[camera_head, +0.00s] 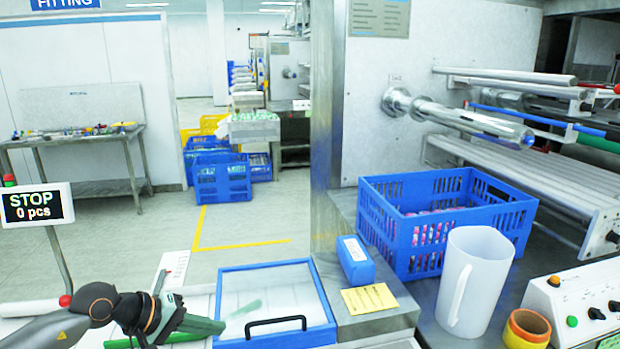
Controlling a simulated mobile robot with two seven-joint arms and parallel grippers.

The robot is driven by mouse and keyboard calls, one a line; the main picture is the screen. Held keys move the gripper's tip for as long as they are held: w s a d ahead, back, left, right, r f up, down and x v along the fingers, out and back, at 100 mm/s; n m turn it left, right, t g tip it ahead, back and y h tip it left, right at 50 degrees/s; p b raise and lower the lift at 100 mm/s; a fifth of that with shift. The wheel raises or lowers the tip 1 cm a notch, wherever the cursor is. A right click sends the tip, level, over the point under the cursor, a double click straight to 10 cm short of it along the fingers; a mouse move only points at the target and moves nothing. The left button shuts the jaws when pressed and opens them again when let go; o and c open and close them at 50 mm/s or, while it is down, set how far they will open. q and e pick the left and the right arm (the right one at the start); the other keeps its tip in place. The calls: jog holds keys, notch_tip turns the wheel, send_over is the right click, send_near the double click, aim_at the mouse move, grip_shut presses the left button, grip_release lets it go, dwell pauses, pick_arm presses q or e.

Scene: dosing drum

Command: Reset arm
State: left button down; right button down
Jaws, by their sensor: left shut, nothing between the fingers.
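My left arm reaches in at the bottom left. My left gripper (216,325) has green fingers, which are shut with nothing between them. It points right, at the left edge of a blue-framed clear lid (275,268) with a black handle (276,326). A pale green streak shows on the lid's panel just right of the fingertips; I cannot tell whether it is a reflection. Whether the fingers touch the frame is unclear. My right gripper is out of view.
Right of the lid are a blue box (355,261), a yellow note (369,299), a blue crate (387,228) holding small packs, a white jug (474,285), a tape roll (526,329) and a control box (575,309). A stop display (37,205) stands left.

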pick_arm(q)
jog(key=s+d+r+n+t+h, duration=0.15)
jog(key=d+r+n+t, duration=0.4)
jog(key=n, duration=0.55)
jog(key=s+d+r+n+t+h, duration=0.1)
jog(key=d+r+n+t+h, duration=0.35)
jog(key=n, duration=0.75)
jog(key=s+a+f+n+g+y, duration=0.1)
jog(key=s+a+f+n+y, duration=0.3)
jog(key=n, duration=0.6)
jog(key=s+a+f+n+g+y, duration=0.1)
jog(key=a+f+n+y, duration=0.2)
jog(key=f+n+y, duration=0.45)
jog(key=s+a+f+n+g+y, duration=0.1)
jog(key=s+a+f+n+y, duration=0.25)
jog(key=n, duration=0.85)
jog(key=s+d+f+n+g+h, duration=0.1)
jog(key=s+f+n+g, duration=0.4)
jog(key=s, duration=0.4)
jog(key=s+d+f+n+g+h, duration=0.1)
jog(key=s+d+f+n+g, duration=0.1)
jog(key=s+f+n+g, duration=0.6)
jog(key=w+d+f+m+t+h, duration=0.2)
jog(key=d+f+t, duration=0.2)
jog(key=f+t, duration=0.4)
jog(key=shift+w+f+m+t, duration=0.35)
jog(key=shift+w+f+t, duration=0.05)
jog(key=shift+f, duration=0.1)
